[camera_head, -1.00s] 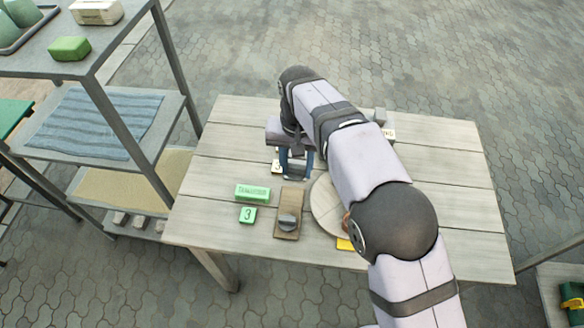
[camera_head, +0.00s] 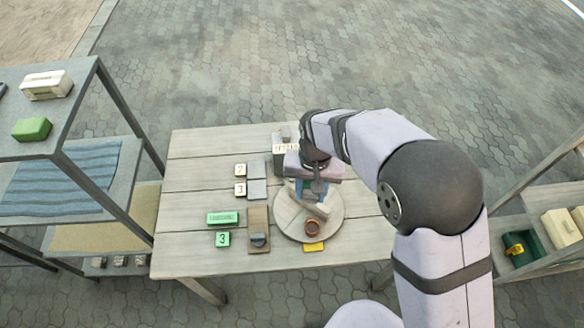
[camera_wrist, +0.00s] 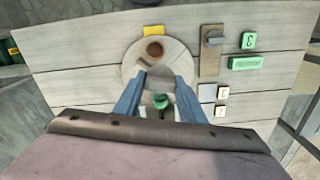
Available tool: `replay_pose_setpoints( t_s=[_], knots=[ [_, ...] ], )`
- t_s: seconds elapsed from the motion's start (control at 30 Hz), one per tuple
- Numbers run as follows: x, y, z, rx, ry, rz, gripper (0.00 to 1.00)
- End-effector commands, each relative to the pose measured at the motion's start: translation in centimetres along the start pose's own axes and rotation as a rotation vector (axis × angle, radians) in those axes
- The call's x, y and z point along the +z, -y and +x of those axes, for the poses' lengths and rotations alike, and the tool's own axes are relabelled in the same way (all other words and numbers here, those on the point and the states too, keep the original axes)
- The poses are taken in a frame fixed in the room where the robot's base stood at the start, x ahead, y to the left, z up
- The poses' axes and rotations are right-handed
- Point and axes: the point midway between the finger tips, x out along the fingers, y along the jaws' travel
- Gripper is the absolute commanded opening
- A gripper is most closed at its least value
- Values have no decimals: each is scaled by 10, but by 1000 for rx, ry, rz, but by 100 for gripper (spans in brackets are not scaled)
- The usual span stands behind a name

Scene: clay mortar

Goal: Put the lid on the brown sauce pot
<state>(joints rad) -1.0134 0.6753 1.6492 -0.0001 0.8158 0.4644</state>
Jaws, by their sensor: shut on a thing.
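The brown sauce pot (camera_head: 313,227) stands open-topped near the front edge of a round board (camera_head: 334,228). It also shows in the wrist view (camera_wrist: 154,51), beyond my fingertips. My gripper (camera_head: 312,196) is over the round board, behind the pot and apart from it. In the wrist view my gripper's blue fingers (camera_wrist: 160,84) are shut on a small piece with a green knob (camera_wrist: 160,101), which looks like the lid. The fingers and wrist hide most of its shape.
A wooden block with a grey knob (camera_head: 259,240) stands left of the round board. Green blocks (camera_head: 222,218), numbered tiles (camera_head: 240,189) and grey pads (camera_head: 257,188) lie further left. A yellow piece (camera_head: 313,247) lies in front of the pot.

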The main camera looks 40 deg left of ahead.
Motion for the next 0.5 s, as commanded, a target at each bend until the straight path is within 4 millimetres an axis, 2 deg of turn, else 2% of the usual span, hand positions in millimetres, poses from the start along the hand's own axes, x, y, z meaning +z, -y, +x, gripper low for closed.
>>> replay_pose_setpoints(
  t_s=[0.1,0.33,0.4,0.5],
  knots=[
    [20,-17,15,3,6,-9,16],
    [51,-32,62,3,7,-80,16],
    [53,-32,75,2,4,-114,16],
    [42,-27,80,-1,-2,-150,16]
  ],
)
